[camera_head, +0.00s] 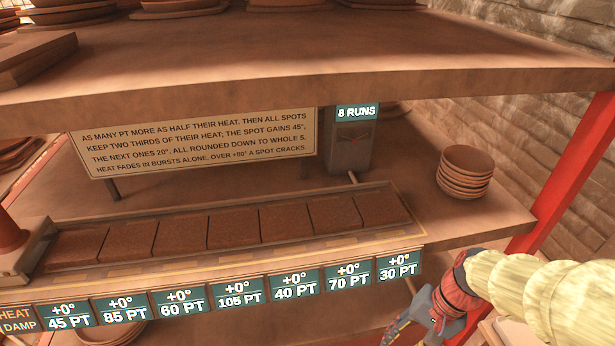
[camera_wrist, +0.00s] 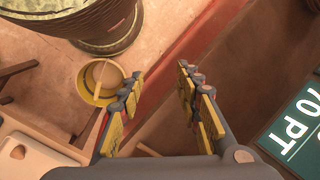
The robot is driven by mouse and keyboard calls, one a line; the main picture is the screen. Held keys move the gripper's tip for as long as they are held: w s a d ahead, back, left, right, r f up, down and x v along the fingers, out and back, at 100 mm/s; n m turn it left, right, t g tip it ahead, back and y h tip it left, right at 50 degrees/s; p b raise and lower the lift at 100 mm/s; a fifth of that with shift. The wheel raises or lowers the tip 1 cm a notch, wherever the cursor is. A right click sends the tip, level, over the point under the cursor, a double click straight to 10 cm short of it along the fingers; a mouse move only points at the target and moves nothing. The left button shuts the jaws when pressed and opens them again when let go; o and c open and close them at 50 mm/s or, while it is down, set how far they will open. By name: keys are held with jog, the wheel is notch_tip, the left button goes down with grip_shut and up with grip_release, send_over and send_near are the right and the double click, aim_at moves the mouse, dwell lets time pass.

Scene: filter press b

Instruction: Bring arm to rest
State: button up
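My arm (camera_head: 530,290) comes in from the right edge in the head view, with pale ribbed sleeving and a red band near the wrist. My gripper (camera_head: 418,322) hangs low at the bottom right, below and in front of the shelf edge. In the wrist view my gripper (camera_wrist: 159,72) has its two yellow-padded fingers apart with nothing between them. The lower part of the gripper is cut off by the frame in the head view.
A shelf holds a row of brown slabs (camera_head: 233,229) with "PT" labels (camera_head: 238,293). Stacked bowls (camera_head: 465,172) stand right, near a red post (camera_head: 566,165). A text sign (camera_head: 195,142) and grey box (camera_head: 350,150) stand behind. A yellow bowl (camera_wrist: 84,88) lies below my gripper.

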notch_tip(320, 180, up, 17)
jog(key=s+a+n+t+h, duration=0.1)
jog(key=s+n+t+h, duration=0.1)
jog(key=n+t, duration=0.4)
jog(key=shift+s+a+h, duration=0.2)
jog(key=shift+s+h, duration=0.1)
jog(key=shift+h, duration=0.5)
jog(key=shift+r, duration=0.15)
